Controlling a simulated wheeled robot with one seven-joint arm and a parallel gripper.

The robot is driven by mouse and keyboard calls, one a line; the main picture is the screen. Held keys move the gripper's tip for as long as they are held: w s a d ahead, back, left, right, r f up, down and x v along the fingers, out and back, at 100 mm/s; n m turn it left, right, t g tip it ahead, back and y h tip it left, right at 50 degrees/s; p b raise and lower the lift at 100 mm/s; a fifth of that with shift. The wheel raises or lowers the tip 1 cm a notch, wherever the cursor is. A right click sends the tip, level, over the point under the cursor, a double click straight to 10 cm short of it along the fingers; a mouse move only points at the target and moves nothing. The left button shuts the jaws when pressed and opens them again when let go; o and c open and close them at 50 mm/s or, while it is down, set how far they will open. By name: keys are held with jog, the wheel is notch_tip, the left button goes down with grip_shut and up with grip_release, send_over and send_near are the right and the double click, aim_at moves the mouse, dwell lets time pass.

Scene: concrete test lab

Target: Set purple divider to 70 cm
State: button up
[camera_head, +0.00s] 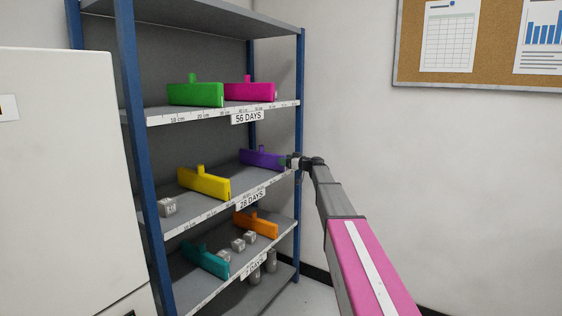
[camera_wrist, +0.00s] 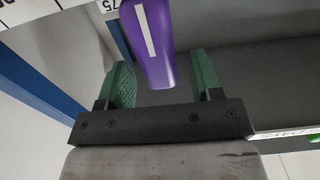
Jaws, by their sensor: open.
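The purple divider (camera_head: 262,158) stands on the middle shelf (camera_head: 215,204), labelled 28 DAYS, near its right end. My gripper (camera_head: 284,161) is at the divider's right end, by the shelf's right post. In the wrist view the purple divider (camera_wrist: 150,45) reaches in between the two green fingers of my gripper (camera_wrist: 155,80). A scale mark reading 75 shows beside the divider. The exact mark under the divider is hidden.
A yellow divider (camera_head: 204,184) and a grey cube (camera_head: 167,207) stand left on the same shelf. Green (camera_head: 195,94) and pink (camera_head: 250,91) dividers are above; orange (camera_head: 256,224) and teal (camera_head: 205,259) ones are below. A blue post (camera_head: 299,100) is close to my gripper.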

jog(key=v, duration=0.7)
jog(key=shift+s+d, duration=0.1)
jog(key=s+a+f+m+g+h, duration=0.2)
jog(key=s+a+f+g+h, duration=0.1)
jog(key=s+f, duration=0.9)
jog(key=s+a+f+m+g+h, duration=0.3)
jog(key=s+a+f+g, duration=0.1)
jog(key=s+f, duration=0.8)
jog(key=s+d+f+m+g+h, duration=0.2)
jog(key=s+f+h, duration=0.2)
jog(key=s, duration=0.8)
jog(key=s+d+f+m+g+h, duration=0.2)
jog(key=s+f, duration=0.5)
jog(key=s, duration=0.6)
jog(key=shift+s+d+f+m+h, duration=0.2)
jog(key=shift+d+m+h, duration=0.55)
jog(key=shift+h, duration=0.35)
